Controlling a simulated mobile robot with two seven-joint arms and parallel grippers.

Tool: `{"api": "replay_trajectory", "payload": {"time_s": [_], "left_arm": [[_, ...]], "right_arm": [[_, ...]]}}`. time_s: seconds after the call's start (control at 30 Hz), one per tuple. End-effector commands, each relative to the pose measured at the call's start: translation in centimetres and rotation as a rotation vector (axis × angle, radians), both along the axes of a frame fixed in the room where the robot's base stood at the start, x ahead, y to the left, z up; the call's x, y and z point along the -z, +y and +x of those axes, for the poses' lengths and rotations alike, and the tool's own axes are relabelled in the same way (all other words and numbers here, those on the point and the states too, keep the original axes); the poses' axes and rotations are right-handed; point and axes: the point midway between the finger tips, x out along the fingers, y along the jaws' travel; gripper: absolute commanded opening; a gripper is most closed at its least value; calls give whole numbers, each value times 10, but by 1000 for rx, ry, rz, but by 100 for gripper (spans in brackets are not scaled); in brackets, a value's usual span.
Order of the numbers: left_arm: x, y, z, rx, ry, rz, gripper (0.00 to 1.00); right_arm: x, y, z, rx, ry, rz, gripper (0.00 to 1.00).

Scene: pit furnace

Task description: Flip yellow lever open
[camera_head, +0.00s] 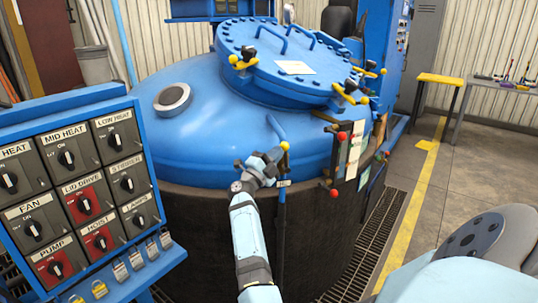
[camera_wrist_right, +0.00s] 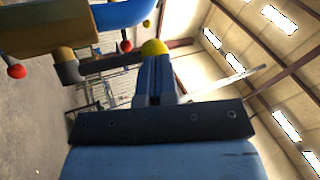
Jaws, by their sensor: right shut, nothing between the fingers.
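The yellow lever shows as a yellow ball knob (camera_head: 284,146) at the front of the blue furnace, above a dark upright post with a small label. My right gripper (camera_head: 274,159) is beside the knob, just below and left of it. In the right wrist view the yellow knob (camera_wrist_right: 155,47) sits at the tips of my shut fingers (camera_wrist_right: 155,78), which look empty. I cannot tell whether they touch it. Most of the lever's shaft is hidden by the gripper. My left gripper is not in view.
Levers with red knobs (camera_head: 341,137) stand right of the yellow one. The round blue lid (camera_head: 290,65) has yellow clamps along its rim. A switch panel (camera_head: 85,190) stands at the left. Open floor (camera_head: 450,170) lies at the right, before a side table (camera_head: 505,85).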

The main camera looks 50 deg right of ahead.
Motion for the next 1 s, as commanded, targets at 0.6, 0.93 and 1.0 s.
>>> {"api": "replay_trajectory", "payload": {"time_s": [0.6,0.93,1.0], "left_arm": [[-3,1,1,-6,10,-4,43],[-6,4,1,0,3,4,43],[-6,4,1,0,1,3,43]], "right_arm": [[-7,-10,-6,0,0,-4,0],[-8,-11,-6,1,-1,-6,0],[-8,-11,-6,2,-2,-6,0]]}}
